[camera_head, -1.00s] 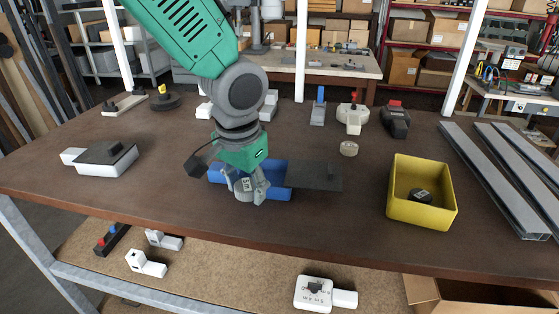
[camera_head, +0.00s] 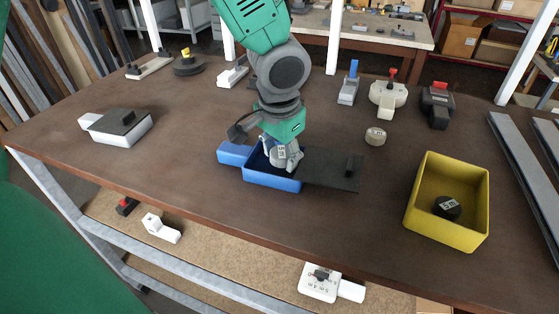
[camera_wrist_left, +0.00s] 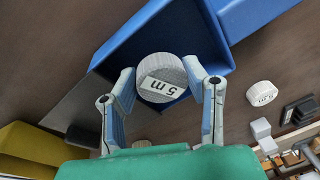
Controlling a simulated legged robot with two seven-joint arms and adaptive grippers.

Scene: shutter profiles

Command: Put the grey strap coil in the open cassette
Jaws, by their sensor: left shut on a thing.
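My left gripper (camera_head: 281,160) is shut on the grey strap coil (camera_head: 278,155), a short round coil with a white "5 m" label. The coil is at the opening of the blue cassette (camera_head: 270,182); I cannot tell whether it touches the floor inside. The cassette's dark grey lid (camera_head: 330,172) extends to the right, leaving the box open. In the left wrist view the coil (camera_wrist_left: 162,72) sits between both fingers, with blue cassette walls (camera_wrist_left: 140,35) around it. My right gripper is not in view.
A yellow bin (camera_head: 425,205) with a black coil (camera_head: 447,207) stands at the right. A pale coil (camera_head: 375,137) lies behind the lid. A white cassette with a dark lid (camera_head: 118,122) is at the left. Grey profiles (camera_head: 530,160) lie far right. The front table strip is clear.

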